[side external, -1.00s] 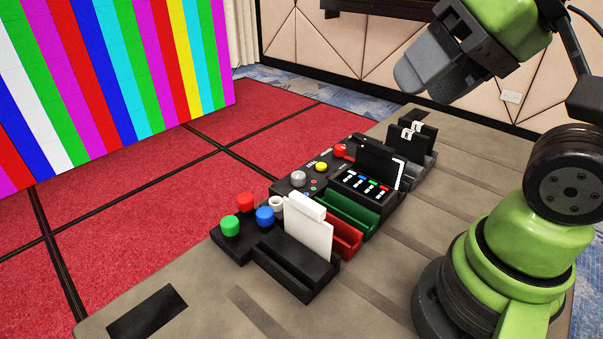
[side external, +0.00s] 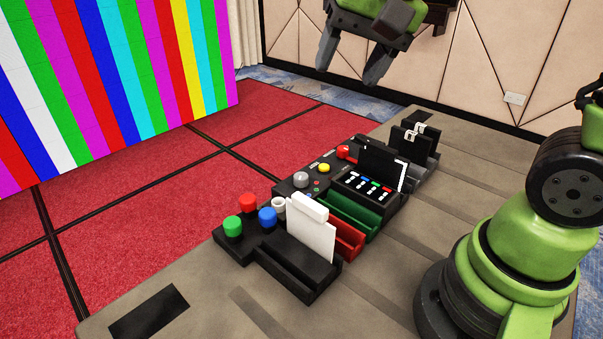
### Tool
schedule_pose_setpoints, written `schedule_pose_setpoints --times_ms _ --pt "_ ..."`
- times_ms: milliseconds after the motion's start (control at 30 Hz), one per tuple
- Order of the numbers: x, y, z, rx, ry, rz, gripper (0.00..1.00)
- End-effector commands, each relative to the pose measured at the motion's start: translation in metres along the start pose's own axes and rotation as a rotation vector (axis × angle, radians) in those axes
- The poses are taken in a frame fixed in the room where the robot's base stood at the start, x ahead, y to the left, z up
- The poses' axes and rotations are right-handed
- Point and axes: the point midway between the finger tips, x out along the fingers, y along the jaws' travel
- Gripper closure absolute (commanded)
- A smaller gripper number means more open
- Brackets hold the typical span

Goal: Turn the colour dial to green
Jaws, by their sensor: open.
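A round grey knob (side external: 301,180) stands on the black control panel (side external: 285,189), with small coloured dots beside it; it looks like the colour dial. Its pointer direction is too small to tell. A yellow button (side external: 324,168) and a red knob (side external: 343,151) stand farther back on the same panel. My gripper (side external: 346,76) is at the top of the side view, high above and beyond the panel. Its two dark fingers point down, spread apart, with nothing between them. It touches nothing.
Red (side external: 248,202), green (side external: 233,226), blue (side external: 267,217) and white (side external: 279,204) round pieces stand at the near end. A white card (side external: 312,236) stands upright in a black holder. Red and green trays, a slider panel (side external: 368,186) and dark upright cards line the table (side external: 440,205). A striped video wall (side external: 110,70) stands behind left.

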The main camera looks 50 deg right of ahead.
Motion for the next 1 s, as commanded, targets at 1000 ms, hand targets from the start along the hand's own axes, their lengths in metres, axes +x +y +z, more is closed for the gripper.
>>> schedule_pose_setpoints --times_ms 1000 --pt "0.232 0.017 -0.064 0.489 -0.123 0.355 0.41"
